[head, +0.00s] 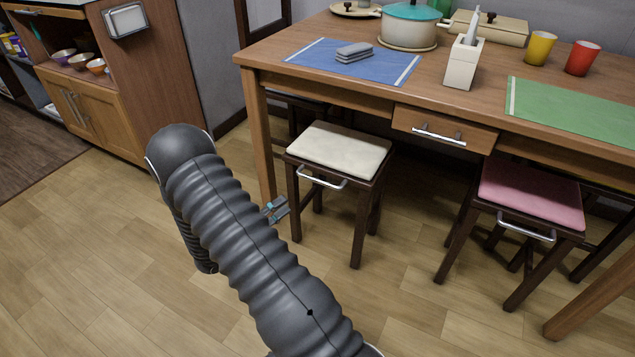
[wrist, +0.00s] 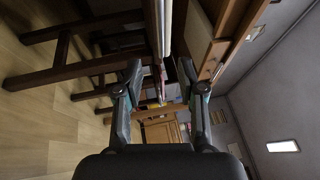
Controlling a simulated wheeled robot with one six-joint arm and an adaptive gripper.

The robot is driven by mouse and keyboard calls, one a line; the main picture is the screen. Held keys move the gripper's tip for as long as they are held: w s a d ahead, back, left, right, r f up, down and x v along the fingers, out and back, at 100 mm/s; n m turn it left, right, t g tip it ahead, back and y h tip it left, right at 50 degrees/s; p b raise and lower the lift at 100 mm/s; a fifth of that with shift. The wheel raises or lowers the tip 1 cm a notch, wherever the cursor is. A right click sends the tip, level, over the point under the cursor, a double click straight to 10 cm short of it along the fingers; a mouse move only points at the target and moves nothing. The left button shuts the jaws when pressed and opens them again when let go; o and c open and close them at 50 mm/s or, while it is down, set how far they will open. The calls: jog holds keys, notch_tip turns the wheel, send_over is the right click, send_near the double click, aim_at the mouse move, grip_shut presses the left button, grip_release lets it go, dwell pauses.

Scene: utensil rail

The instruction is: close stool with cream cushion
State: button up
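The stool with the cream cushion (head: 341,148) stands upright with most of its seat out in front of the wooden table. It has dark legs and a silver bar handle (head: 322,179) on its front edge. My gripper (head: 275,209) is low beside the stool's left side in the head view, apart from the handle. In the sideways wrist view my gripper (wrist: 161,88) has its two fingers spread, with nothing held between them. Dark stool legs (wrist: 72,62) show at the left there. A pale strip is above the fingers; I cannot tell whether it is cushion or handle.
The table (head: 262,50) has a drawer (head: 440,131) right of the cream stool. A pink-cushioned stool (head: 530,192) stands further right. A table leg (head: 258,135) is close behind my gripper. A wooden cabinet (head: 95,115) is at the left. The floor in front is clear.

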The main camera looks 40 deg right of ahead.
aim_at(318, 181)
jog(key=d, duration=0.4)
jog(key=d+r, duration=0.1)
jog(key=d, duration=0.4)
jog(key=d+r, duration=0.1)
jog(key=d, duration=0.3)
jog(key=shift+d+r, duration=0.15)
jog(key=shift+r, duration=0.05)
grip_shut()
